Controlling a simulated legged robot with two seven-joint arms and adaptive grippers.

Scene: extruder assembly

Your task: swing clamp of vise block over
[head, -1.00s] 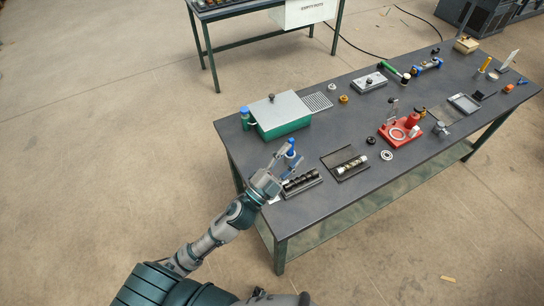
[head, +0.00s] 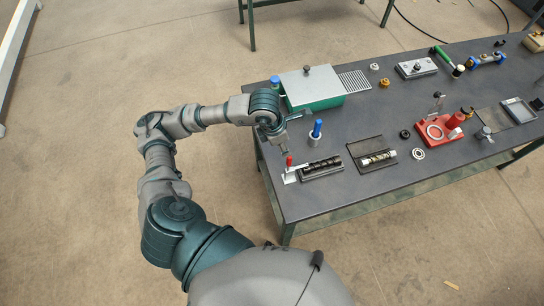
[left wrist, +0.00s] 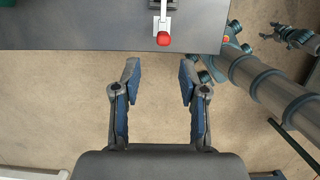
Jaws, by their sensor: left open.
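The vise block (head: 321,168) is a long black block with dark round parts along its top, near the table's front left edge. At its left end is a clamp on a pale plate (head: 290,178), with a red handle (head: 290,161) standing up. The red handle also shows in the left wrist view (left wrist: 163,39), at the table edge ahead of the fingers. My left gripper (head: 292,134) is open and empty above the table's left edge, apart from the handle. Its two fingers (left wrist: 160,76) are spread wide. A hand at the right of the wrist view (left wrist: 295,37) seems to be my right gripper, too small to read.
A blue-topped cylinder (head: 316,130) stands just behind the vise block. A green box with a grey lid (head: 309,86) is farther back. A dark tray (head: 365,148) with a shaft and a red fixture (head: 436,132) lie to the right. Floor is open at left.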

